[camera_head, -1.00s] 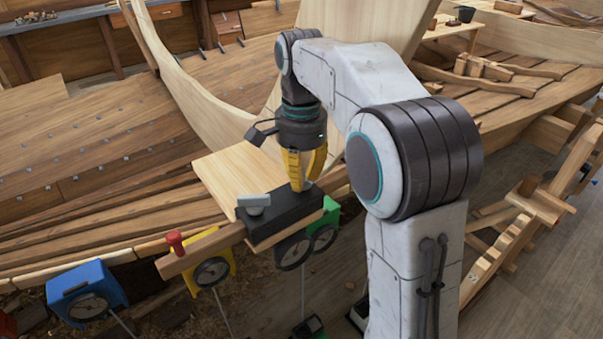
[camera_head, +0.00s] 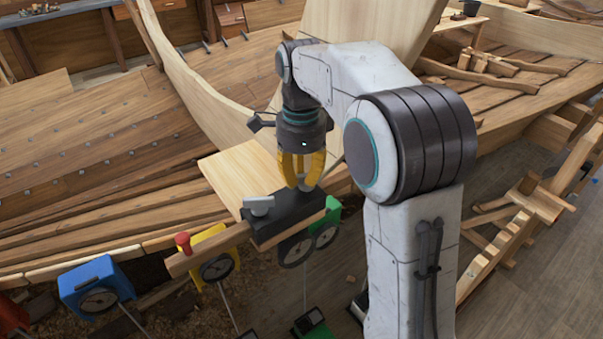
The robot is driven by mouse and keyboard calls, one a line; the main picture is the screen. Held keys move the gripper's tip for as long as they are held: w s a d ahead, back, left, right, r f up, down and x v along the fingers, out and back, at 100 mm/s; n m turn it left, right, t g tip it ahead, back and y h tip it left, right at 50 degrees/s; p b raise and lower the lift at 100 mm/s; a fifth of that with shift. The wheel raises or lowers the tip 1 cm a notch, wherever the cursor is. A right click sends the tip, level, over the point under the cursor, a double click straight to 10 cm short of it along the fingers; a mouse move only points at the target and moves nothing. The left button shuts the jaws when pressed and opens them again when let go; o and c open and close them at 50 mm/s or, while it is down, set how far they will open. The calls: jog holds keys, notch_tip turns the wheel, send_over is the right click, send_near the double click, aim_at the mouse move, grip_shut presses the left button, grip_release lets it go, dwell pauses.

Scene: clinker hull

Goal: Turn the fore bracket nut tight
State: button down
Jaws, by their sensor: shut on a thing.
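A dark bracket (camera_head: 285,222) lies on a pale board at the hull's edge. A grey nut with a flat top (camera_head: 258,205) sits at its left end, clear of my gripper. My gripper (camera_head: 304,186) points down over the bracket's right end, its yellow fingers shut on a small grey nut (camera_head: 306,187). The fingers hide most of that nut and its seat. I cannot tell from the view how tight it is.
A wooden bar with a red knob (camera_head: 183,242) sticks out left of the bracket. Yellow (camera_head: 213,255), green (camera_head: 327,225) and blue (camera_head: 92,284) dial gauges hang along the hull edge. A tall curved timber (camera_head: 190,85) rises behind.

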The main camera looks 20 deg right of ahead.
aim_at(301, 177)
dwell(0.3)
jog(key=shift+f, duration=0.1)
jog(key=c, duration=1.1)
grip_release()
notch_tip(301, 177, up, 12)
dwell(0.6)
